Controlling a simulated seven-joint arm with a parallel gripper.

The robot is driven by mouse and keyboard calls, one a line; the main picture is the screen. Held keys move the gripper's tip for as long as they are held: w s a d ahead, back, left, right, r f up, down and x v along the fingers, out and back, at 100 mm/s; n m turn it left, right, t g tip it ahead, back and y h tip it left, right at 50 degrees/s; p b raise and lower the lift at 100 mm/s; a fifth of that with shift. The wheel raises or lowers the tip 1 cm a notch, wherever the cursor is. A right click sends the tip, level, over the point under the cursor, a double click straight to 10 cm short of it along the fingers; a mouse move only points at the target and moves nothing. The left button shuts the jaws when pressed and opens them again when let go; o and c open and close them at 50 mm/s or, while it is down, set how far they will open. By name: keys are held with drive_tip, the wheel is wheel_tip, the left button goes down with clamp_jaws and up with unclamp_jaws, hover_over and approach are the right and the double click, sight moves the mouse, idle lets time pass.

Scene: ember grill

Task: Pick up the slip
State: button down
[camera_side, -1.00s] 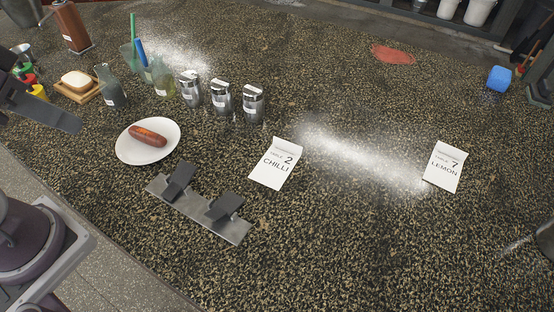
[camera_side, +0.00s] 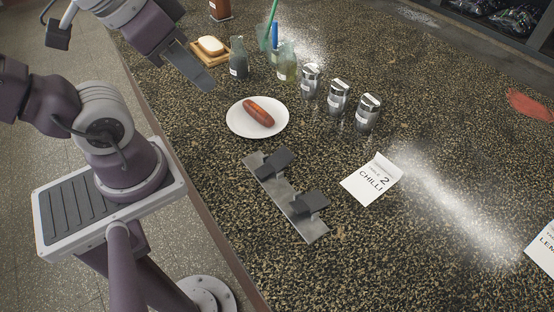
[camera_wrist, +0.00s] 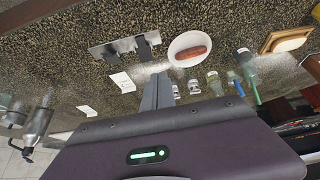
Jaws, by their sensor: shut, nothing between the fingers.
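The white slip printed "2 CHILLI" (camera_side: 371,182) lies on the speckled counter, right of the metal holder; it also shows in the wrist view (camera_wrist: 122,82). A second white slip, partly cut off and reading "LEM" (camera_side: 544,247), lies at the right edge; it shows small in the wrist view (camera_wrist: 87,111). My gripper (camera_side: 207,86) is shut and empty, raised at the upper left near the plate, well away from both slips. Its fingers also show in the wrist view (camera_wrist: 160,77).
A metal holder with two dark clips (camera_side: 314,231) lies left of the chilli slip. Behind it are a white plate (camera_side: 238,128) with a sausage (camera_side: 258,111), several shakers (camera_side: 338,98), bottles (camera_side: 238,62) and a wooden dish (camera_side: 221,58). Counter between the slips is clear.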

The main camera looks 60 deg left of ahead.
idle(0.4)
drive_tip(key=c, duration=2)
unclamp_jaws()
drive_tip(key=shift+c, duration=0.2)
